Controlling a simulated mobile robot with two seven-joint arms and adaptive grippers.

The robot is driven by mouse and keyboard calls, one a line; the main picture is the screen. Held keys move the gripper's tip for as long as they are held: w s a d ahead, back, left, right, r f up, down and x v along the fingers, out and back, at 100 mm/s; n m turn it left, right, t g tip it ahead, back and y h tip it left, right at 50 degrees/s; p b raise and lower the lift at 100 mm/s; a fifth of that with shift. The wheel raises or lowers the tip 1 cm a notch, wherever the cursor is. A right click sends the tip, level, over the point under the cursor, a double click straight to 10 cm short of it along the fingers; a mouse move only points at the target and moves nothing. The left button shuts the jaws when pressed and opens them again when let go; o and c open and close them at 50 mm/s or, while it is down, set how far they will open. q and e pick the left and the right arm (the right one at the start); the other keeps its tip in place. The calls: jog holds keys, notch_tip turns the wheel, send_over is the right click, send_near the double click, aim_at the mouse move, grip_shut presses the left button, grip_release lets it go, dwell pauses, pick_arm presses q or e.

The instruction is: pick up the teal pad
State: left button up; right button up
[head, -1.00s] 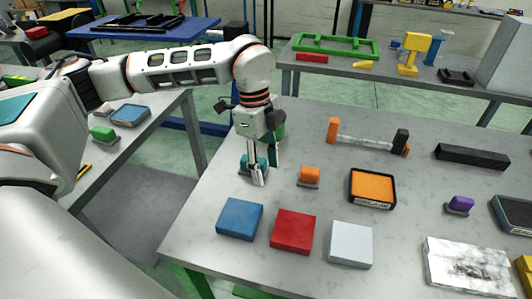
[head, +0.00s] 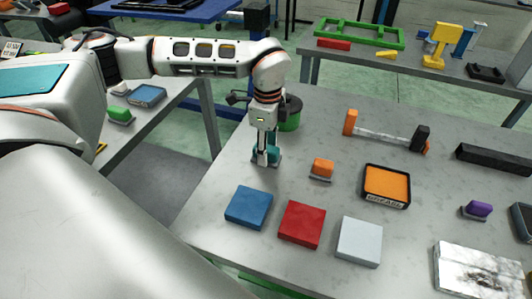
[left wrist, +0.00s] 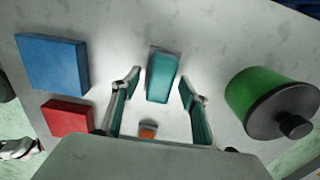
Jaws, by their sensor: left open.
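The teal pad (left wrist: 162,77) is a small rounded block on the grey table. In the left wrist view it lies between and just beyond the two fingertips of my left gripper (left wrist: 160,82), with a gap on each side. In the head view the teal pad (head: 274,152) is mostly hidden behind the fingers. My left gripper (head: 266,160) points down over it, open and empty. My right gripper is not in view.
A green canister (head: 290,117) stands close behind the gripper. An orange block (head: 322,168) is to the right. Blue (head: 249,207), red (head: 302,224) and white (head: 360,241) squares lie in front. An orange tray (head: 386,186) lies farther right.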

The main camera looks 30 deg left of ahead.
pick_arm(q)
grip_shut()
dwell(0.3)
notch_tip(320, 180, up, 20)
dwell(0.5)
